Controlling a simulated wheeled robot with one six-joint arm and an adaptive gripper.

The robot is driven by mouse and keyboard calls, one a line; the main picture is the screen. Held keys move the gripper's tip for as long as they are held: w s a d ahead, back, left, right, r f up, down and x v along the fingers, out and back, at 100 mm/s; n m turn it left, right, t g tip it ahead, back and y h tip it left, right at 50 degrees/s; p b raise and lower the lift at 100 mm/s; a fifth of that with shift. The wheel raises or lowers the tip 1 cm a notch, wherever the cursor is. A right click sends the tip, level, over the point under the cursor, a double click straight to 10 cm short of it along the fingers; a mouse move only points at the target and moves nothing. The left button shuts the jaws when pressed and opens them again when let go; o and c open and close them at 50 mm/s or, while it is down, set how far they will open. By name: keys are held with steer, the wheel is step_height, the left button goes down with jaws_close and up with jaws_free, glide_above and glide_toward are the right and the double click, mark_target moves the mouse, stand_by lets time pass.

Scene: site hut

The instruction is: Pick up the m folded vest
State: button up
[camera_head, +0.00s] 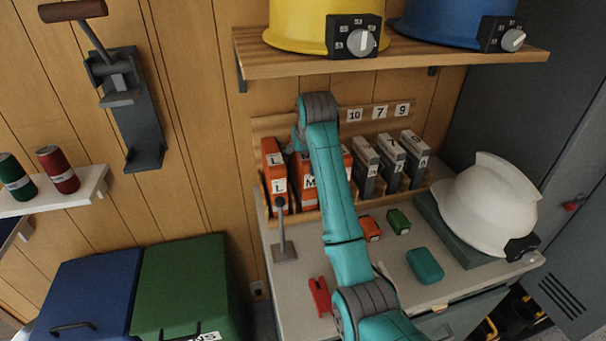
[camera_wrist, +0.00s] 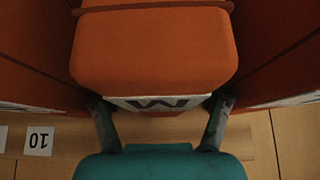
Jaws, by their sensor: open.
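The M folded vest (camera_wrist: 155,48) is orange with a white label marked M and fills the middle of the wrist view. In the head view the M vest (camera_head: 308,172) stands upright in the rack, partly hidden by my arm. My gripper (camera_wrist: 160,104) is open, with one finger at each side of the vest's labelled end. I cannot tell whether the fingers touch it. In the head view the gripper's fingers are hidden behind my arm.
An orange L vest (camera_head: 274,172) stands left of the M vest, and another orange vest (camera_head: 347,160) shows right of my arm. Several grey boxes (camera_head: 390,158) stand further right. A shelf (camera_head: 400,60) overhangs the rack. A white helmet (camera_head: 490,205) sits on the right.

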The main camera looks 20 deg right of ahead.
jaws_close()
stand_by(0.5)
